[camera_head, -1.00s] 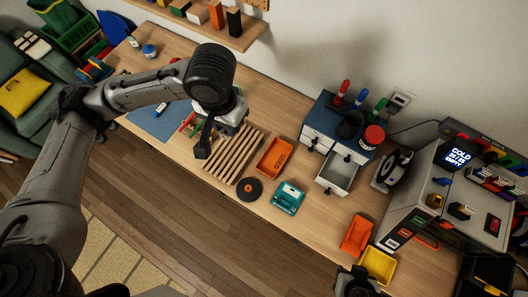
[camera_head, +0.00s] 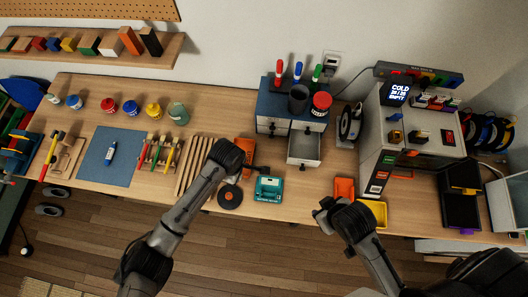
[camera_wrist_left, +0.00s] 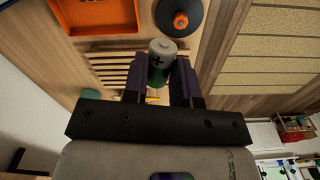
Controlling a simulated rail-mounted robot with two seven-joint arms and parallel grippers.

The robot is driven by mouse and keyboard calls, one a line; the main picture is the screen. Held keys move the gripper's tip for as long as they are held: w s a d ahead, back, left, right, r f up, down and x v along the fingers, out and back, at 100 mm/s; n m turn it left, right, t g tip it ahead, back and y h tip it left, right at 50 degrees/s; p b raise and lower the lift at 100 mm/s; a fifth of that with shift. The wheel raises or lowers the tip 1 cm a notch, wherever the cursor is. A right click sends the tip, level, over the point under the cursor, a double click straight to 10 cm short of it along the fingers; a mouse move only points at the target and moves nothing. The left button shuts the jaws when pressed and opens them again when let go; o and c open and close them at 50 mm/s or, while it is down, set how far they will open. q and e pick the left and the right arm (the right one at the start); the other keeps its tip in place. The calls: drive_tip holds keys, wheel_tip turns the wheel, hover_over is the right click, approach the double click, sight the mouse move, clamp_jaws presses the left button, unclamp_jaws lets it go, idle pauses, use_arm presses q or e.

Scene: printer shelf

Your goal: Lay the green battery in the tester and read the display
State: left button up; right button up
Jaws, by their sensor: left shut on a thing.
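The green battery (camera_wrist_left: 160,70) has a pale grey top with a plus mark and a green lower body. My left gripper (camera_wrist_left: 163,66) is shut on it, with one dark finger on either side. In the head view my left gripper (camera_head: 258,170) is over the orange tray's right side, just behind the teal tester (camera_head: 268,190); the battery is too small to make out there. The tester sits near the table's front edge, and its display is too small to read. My right gripper (camera_head: 322,208) is near the front edge, right of the tester; its fingers are unclear.
An orange tray (camera_wrist_left: 97,16) and a black disc with an orange hub (camera_wrist_left: 180,20) lie near the slatted rack (camera_head: 197,165). A drawer (camera_head: 304,150) stands open behind the tester. Orange (camera_head: 344,188) and yellow (camera_head: 374,213) bins are to the right. A screen (camera_head: 398,91) reads "COLD" and "EMPTY".

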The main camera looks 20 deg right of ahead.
use_arm(q)
drive_tip(key=s+d+f+n, duration=0.2)
drive_tip(key=s+d+f, duration=0.5)
drive_tip(key=d+f, duration=0.2)
drive_tip(key=shift+s+f, duration=0.15)
drive_tip(key=shift+d, duration=0.1)
drive_tip(key=shift+f+b, duration=0.6)
drive_tip(key=shift+f, duration=0.75)
drive_tip(key=shift+d+f+b, duration=0.1)
drive_tip(key=shift+f+b, duration=0.55)
drive_tip(key=shift+f, duration=0.5)
drive_tip(key=shift+s+d, duration=0.1)
drive_tip(key=shift+d, duration=0.05)
